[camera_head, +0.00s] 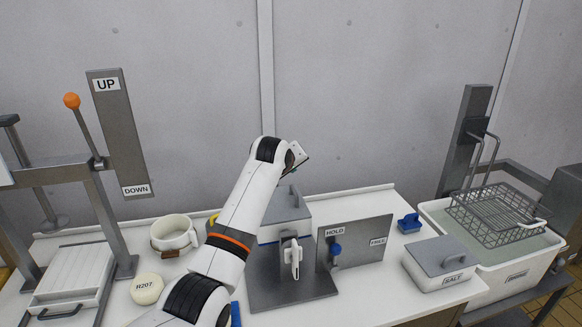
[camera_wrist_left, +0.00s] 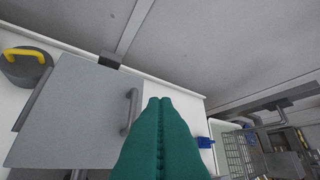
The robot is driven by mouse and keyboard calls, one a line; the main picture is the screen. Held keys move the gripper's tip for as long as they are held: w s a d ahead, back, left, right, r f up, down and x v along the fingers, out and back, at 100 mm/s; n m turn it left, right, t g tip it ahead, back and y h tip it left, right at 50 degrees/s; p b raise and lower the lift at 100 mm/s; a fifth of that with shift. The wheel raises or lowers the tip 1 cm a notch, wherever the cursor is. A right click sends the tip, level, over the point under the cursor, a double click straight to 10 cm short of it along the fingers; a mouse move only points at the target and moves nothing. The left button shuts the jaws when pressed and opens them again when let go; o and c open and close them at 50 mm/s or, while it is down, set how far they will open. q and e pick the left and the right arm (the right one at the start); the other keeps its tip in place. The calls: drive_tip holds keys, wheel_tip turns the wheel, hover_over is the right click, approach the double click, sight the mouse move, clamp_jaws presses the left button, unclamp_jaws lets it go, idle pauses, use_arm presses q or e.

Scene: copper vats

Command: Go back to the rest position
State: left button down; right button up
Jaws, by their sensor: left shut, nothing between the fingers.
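My left arm (camera_head: 235,225) comes up from the bottom of the head view, with its wrist bent over at the top. My left gripper end (camera_head: 297,157) is partly turned away there, above a grey-lidded white box (camera_head: 287,207). In the left wrist view its two teal fingers (camera_wrist_left: 160,102) lie together with nothing between them. They are in front of a grey lid (camera_wrist_left: 75,125) with a bar handle. I cannot tell whether they touch the lid. My right gripper is in neither view.
A HOLD/FREE plate (camera_head: 365,243) stands near the arm. An UP/DOWN lever frame (camera_head: 120,135), white pot (camera_head: 173,235) and round R207 piece (camera_head: 147,289) are left. A SALT box (camera_head: 445,262), blue piece (camera_head: 409,223) and wire basket (camera_head: 497,214) over a tub are right.

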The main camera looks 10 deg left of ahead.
use_arm(q)
drive_tip(key=s+a+f+m+g, duration=0.2)
drive_tip(key=s+a+f, duration=0.1)
drive_tip(key=s+f, duration=0.75)
drive_tip(key=s+a+f+m+g, duration=0.1)
drive_tip(key=s+a+f, duration=0.1)
drive_tip(key=s+f, duration=0.85)
drive_tip(key=s+a+f+m+g, duration=0.1)
drive_tip(key=s+a+f+m, duration=0.1)
drive_tip(key=s, duration=0.9)
drive_tip(key=s+a+f+m+g+y, duration=0.1)
drive_tip(key=s+m+g, duration=0.1)
drive_tip(key=s, duration=0.9)
drive_tip(key=s+a+f+m+g, duration=0.1)
drive_tip(key=s+a+f+m, duration=0.1)
drive_tip(key=s, duration=0.9)
wheel_tip(320, 180, down, 28)
drive_tip(key=s+g+b, duration=0.1)
drive_tip(key=b, duration=0.2)
drive_tip(key=s+a+f+g+b, duration=0.1)
drive_tip(key=s+a+f, duration=0.1)
drive_tip(key=s+f, duration=1.4)
wheel_tip(320, 180, down, 2)
drive_tip(key=shift+s+a+f+m+g, duration=0.1)
drive_tip(key=shift+s+a+m+g, duration=0.1)
drive_tip(key=shift+m+g, duration=0.1)
